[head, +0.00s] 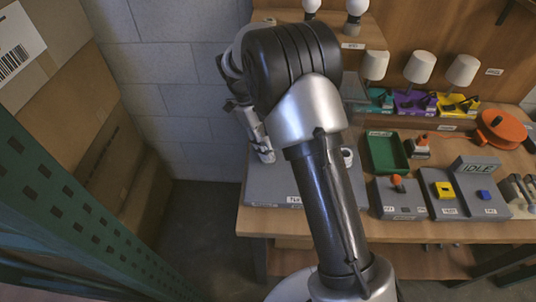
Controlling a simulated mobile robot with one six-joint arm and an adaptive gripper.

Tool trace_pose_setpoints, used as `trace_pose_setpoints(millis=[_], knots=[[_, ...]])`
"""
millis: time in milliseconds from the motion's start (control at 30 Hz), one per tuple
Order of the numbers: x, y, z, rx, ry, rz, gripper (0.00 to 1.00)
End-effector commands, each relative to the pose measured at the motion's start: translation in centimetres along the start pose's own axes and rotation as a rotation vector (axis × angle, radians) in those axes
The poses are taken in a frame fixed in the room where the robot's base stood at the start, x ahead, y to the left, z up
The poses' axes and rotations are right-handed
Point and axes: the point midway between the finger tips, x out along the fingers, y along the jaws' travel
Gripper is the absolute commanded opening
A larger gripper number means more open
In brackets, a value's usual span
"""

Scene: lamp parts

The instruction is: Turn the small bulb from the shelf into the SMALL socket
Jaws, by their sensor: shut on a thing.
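My gripper (265,153) points down over the left end of a grey board (275,187) on the bench. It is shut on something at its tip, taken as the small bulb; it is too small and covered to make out. Whether it touches a socket cannot be told. A pale round fitting (347,157) shows on the board just right of my arm; its size class is unclear. My arm hides the middle of the board. Two white bulbs, one (312,5) and another (356,7), stand on the shelf (375,36) at the top.
Behind are several white-shaded lamps (421,67) on coloured bases. To the right are a green tray (386,153), a block with an orange knob (398,184), a panel reading IDLE (475,172) and an orange reel (499,128). Cardboard boxes (85,110) and a green rack post (70,215) stand left.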

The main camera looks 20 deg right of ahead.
Motion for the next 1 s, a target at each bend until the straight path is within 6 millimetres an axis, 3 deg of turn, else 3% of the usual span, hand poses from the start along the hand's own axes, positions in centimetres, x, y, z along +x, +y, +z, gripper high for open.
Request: trace_pose_setpoints(millis=[200, 567, 767, 1000], knots=[[-0.02, 0.07, -0.08, 0.126, 0.007, 0.056, 0.19], [-0.07, -0.07, -0.09, 0.159, 0.006, 0.069, 0.20], [-0.22, -0.17, -0.07, 0.301, 0.011, 0.127, 0.27], [-0.09, -0.22, 0.07, 0.369, 0.011, 0.152, 0.24]])
